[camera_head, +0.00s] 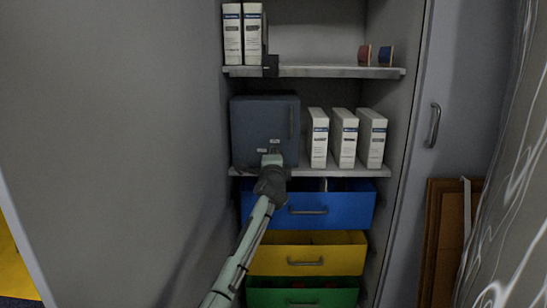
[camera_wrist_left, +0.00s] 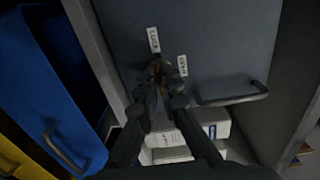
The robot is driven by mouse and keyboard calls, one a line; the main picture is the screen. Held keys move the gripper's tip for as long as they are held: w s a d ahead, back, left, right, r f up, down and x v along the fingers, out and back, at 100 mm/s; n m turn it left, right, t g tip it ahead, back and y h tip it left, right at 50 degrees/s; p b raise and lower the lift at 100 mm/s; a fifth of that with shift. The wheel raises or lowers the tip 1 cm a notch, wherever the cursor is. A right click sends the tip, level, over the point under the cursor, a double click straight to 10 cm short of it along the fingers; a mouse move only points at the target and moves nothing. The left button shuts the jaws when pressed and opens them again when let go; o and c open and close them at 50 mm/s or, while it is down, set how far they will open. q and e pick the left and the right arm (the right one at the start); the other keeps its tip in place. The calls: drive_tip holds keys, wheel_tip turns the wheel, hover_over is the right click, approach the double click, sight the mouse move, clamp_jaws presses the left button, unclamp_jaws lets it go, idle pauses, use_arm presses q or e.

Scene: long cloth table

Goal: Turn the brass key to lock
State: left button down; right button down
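A dark blue-grey cabinet box (camera_head: 255,115) stands on the middle shelf at the left, its door shut. My left gripper (camera_head: 272,160) is at the lower part of its front. In the left wrist view the gripper (camera_wrist_left: 160,80) has its fingertips close together around a small brass key (camera_wrist_left: 157,70) against the door. The key is mostly hidden by the fingers. A white label reading LOCK (camera_wrist_left: 153,40) and another white label (camera_wrist_left: 183,66), apparently OPEN, sit beside the key. The door's bar handle (camera_wrist_left: 235,97) is close to the fingers. My right gripper is not in view.
White binders (camera_head: 343,138) stand right of the box. Blue (camera_head: 340,210), yellow (camera_head: 345,258) and green (camera_head: 340,294) drawers below stick out under the shelf, near my left arm. The upper shelf (camera_head: 335,71) holds more binders and two small stamp-like items.

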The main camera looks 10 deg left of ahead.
use_arm(q)
drive_tip(key=c, duration=1.7)
unclamp_jaws()
drive_tip(key=shift+s, duration=0.1)
drive_tip(key=s, duration=0.4)
drive_tip(key=s+d, duration=0.1)
drive_tip(key=s, duration=0.2)
drive_tip(key=s+d, duration=0.1)
drive_tip(key=s, duration=0.3)
drive_tip(key=shift+s+d, duration=0.2)
drive_tip(key=shift+s, duration=0.1)
